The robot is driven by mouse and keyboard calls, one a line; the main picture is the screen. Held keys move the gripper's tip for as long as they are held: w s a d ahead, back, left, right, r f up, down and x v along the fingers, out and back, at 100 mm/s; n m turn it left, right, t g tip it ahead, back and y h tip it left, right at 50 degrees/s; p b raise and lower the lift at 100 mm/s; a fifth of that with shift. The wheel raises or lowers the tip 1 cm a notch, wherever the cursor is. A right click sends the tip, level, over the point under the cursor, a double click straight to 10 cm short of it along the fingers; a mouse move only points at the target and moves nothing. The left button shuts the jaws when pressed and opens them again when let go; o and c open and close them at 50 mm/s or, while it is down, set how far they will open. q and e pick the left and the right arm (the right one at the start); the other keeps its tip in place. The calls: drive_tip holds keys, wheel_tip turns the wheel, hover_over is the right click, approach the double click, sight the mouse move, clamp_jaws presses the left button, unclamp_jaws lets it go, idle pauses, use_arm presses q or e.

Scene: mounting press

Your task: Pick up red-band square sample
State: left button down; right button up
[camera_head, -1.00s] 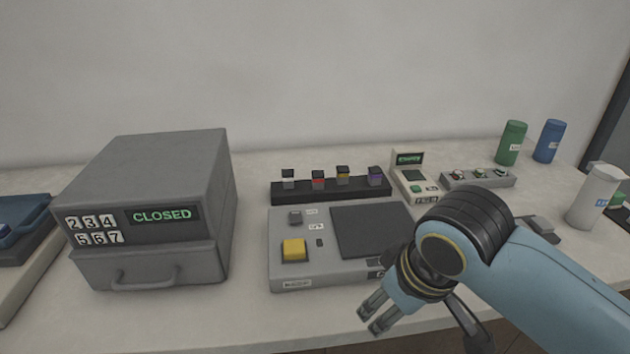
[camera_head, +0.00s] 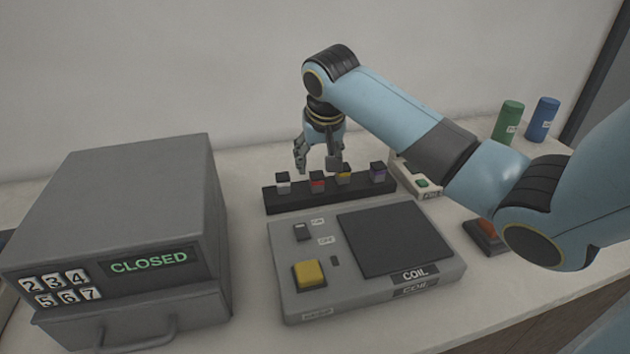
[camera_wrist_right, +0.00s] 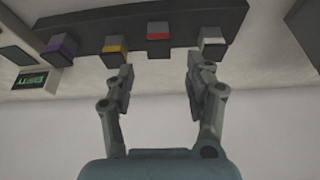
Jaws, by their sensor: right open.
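The red-band square sample (camera_head: 317,182) stands in the black rack (camera_head: 330,196), second from the left. It also shows in the right wrist view (camera_wrist_right: 158,42), between the fingertips' directions and beyond them. My right gripper (camera_head: 318,168) is open and empty, with its fingers pointing down just above the rack and the red-band sample. In the wrist view its fingers (camera_wrist_right: 160,78) are spread apart, short of the sample. A white-band sample (camera_head: 283,182), a yellow-band sample (camera_head: 343,174) and a purple-band sample (camera_head: 378,171) stand in the same rack. My left gripper is not in view.
The grey coil unit (camera_head: 310,285) with a yellow button (camera_head: 309,274) lies in front of the rack. A grey box marked CLOSED (camera_head: 130,210) stands at left. Green (camera_head: 508,122) and blue (camera_head: 543,119) bottles stand at back right. My right arm covers part of the right side.

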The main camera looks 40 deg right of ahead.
sight(317, 176)
drive_tip(key=shift+w+f, duration=0.25)
drive_tip(key=shift+f, duration=0.25)
drive_tip(key=shift+w+d+f, duration=0.1)
drive_tip(key=shift+w+f, duration=0.05)
drive_tip(key=shift+f, duration=0.2)
drive_tip(key=x, duration=0.4)
drive_tip(key=shift+s+f, duration=0.3)
drive_tip(key=shift+f, duration=0.2)
drive_tip(key=shift+s, duration=0.1)
drive_tip(key=c, duration=0.4)
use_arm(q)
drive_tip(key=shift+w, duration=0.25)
use_arm(e)
clamp_jaws()
